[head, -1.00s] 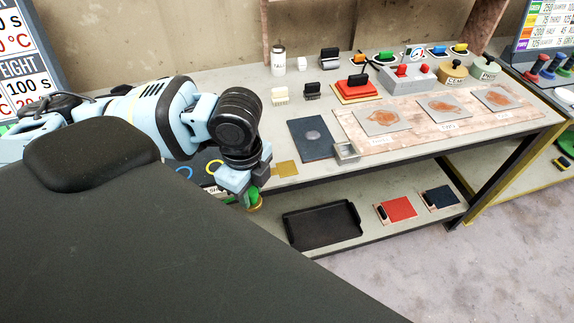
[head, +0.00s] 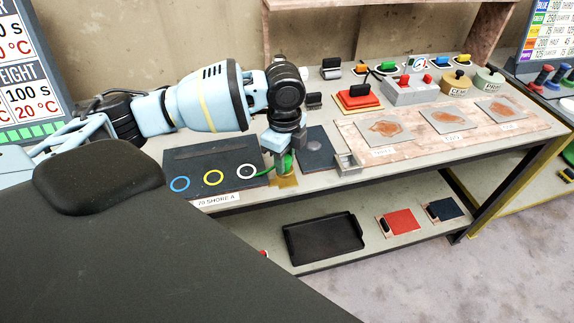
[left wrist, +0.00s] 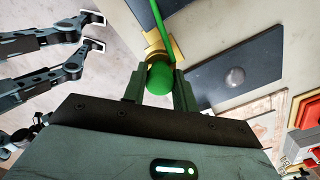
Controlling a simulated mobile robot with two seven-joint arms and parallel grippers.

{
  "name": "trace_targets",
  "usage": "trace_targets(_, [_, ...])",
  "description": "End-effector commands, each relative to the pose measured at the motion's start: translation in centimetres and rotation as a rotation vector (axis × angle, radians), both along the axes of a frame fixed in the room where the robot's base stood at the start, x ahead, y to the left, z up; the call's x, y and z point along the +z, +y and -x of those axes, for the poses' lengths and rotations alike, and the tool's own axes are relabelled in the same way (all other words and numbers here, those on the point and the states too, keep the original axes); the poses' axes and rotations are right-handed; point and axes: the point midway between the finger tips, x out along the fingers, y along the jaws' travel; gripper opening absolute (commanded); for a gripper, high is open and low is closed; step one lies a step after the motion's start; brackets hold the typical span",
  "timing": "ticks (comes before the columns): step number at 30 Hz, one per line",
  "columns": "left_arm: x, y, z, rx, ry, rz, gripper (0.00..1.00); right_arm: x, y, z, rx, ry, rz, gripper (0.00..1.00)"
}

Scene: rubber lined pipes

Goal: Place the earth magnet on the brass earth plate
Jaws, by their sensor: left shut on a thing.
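The earth magnet (head: 287,163) is a green cylinder with a green cable. My left gripper (head: 280,162) is shut on it, right over the brass earth plate (head: 288,182) at the bench's front edge. In the left wrist view the green magnet (left wrist: 159,78) sits between the two fingers, with brass (left wrist: 156,42) just beyond it. I cannot tell whether the magnet touches the plate. My right gripper (left wrist: 97,32) shows at the left of the left wrist view, its fingers apart and empty.
A dark mat with coloured rings (head: 214,165) lies left of the plate. A dark slab with a grey disc (head: 316,146) and a small metal tray (head: 348,163) stand to the right. A black tray (head: 323,240) is on the lower shelf.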

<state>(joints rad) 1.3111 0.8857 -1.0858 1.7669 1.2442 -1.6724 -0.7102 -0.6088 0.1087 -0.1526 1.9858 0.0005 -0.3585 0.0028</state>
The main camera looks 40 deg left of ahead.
Motion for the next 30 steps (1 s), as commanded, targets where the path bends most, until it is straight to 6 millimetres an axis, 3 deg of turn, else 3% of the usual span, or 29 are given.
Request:
trace_targets(6, [-0.1,0.0,-1.0,0.000,-0.002,0.001,0.00,-0.2,-0.1,0.1,0.005,0.003,0.004,0.36])
trace_targets(13, [-3.4,0.1,-0.8,-0.001,-0.001,0.000,0.00,-0.3,-0.2,0.2,0.008,0.006,0.006,0.36])
trace_targets(25, [-3.8,0.1,-0.9,-0.001,-0.004,0.001,0.00,-0.2,-0.2,0.1,0.008,0.004,0.005,0.36])
trace_targets(26, [-3.8,0.1,-0.8,-0.001,-0.003,0.000,0.31,-0.2,-0.2,0.1,0.008,0.004,0.005,0.36])
trace_targets(30, [-3.8,0.1,-0.8,-0.001,-0.003,0.000,0.49,-0.2,-0.1,0.1,0.005,0.004,0.003,0.36])
